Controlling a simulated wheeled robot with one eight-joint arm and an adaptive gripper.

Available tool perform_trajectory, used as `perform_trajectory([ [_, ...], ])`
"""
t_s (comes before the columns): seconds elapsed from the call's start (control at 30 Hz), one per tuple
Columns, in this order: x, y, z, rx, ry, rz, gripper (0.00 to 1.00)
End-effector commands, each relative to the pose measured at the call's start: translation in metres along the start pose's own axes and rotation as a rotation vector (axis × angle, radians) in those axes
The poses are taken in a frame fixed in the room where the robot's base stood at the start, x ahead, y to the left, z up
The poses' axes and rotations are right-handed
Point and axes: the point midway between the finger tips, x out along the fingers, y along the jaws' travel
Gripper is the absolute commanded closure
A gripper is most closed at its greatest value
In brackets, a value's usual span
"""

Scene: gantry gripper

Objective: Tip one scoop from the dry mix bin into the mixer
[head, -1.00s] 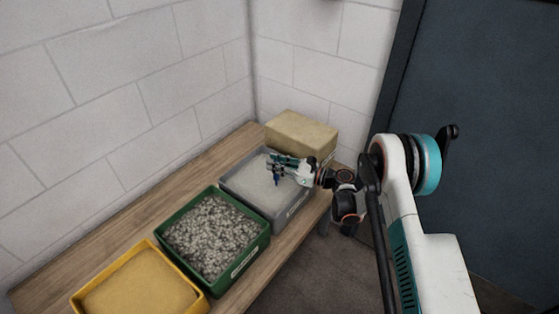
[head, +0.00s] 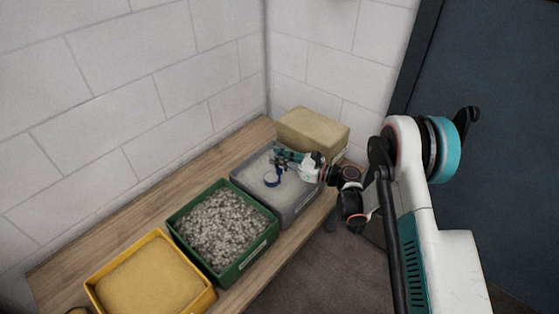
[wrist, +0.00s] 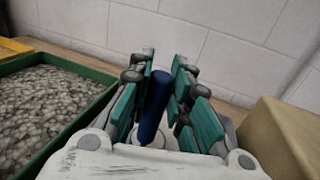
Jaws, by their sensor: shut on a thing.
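A grey bin (head: 238,183) of pale grey powder stands on the bench; I take it for the dry mix bin, but its label is too small to read. My gripper (head: 283,158) is over this bin, shut on a blue scoop (head: 272,179). The scoop shows as a small round blue rim just over or at the powder; whether it touches, or what it holds, I cannot tell. In the wrist view the blue handle (wrist: 155,105) stands between the teal fingers (wrist: 160,95). No mixer shows in these views.
A green bin (head: 187,250) of grey gravel and a yellow bin (head: 205,301) of yellow-brown material stand to the left on the wooden bench (head: 80,258). A tan block-like box (head: 312,130) is close behind the grey bin. Block walls back the bench; a dark door (head: 495,140) is right.

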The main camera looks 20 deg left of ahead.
Motion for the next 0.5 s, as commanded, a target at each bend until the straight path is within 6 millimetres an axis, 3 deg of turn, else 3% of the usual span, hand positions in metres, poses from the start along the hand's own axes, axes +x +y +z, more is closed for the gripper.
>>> perform_trajectory([
  [0.5, 0.000, 0.000, 0.044, 0.000, 0.000, 0.000, 1.00],
])
